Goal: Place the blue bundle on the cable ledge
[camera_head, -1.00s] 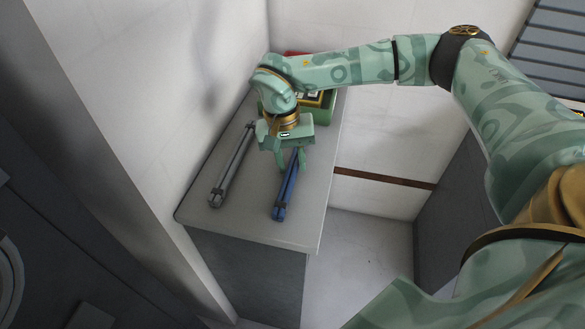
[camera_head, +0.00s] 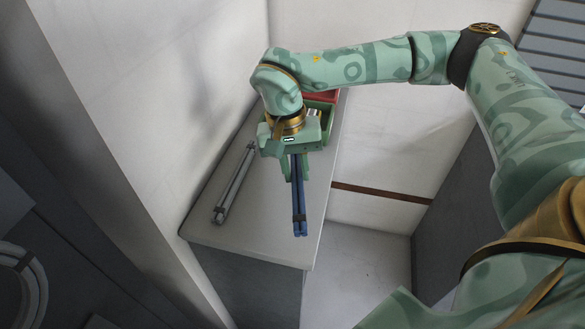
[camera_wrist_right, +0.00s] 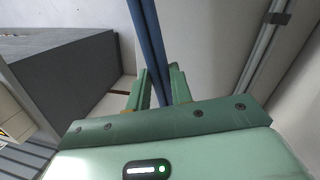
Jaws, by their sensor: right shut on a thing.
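The blue bundle (camera_head: 298,200) is a pair of long dark blue rods or cables with a dark band near its near end. My right gripper (camera_head: 297,172) points down and is shut on the bundle's far part. The near end reaches toward the right front of the grey counter top (camera_head: 250,225); whether it touches the top I cannot tell. In the right wrist view the blue bundle (camera_wrist_right: 153,45) runs between the fingers of my right gripper (camera_wrist_right: 160,85). I cannot single out a cable ledge. My left gripper is out of view.
A grey bundle (camera_head: 234,184) lies on the counter to the left, along the white wall. A green bin (camera_head: 322,125) and a red bin (camera_head: 322,96) stand at the far end, partly hidden by my right arm. A brown strip (camera_head: 380,192) runs along the wall at the right.

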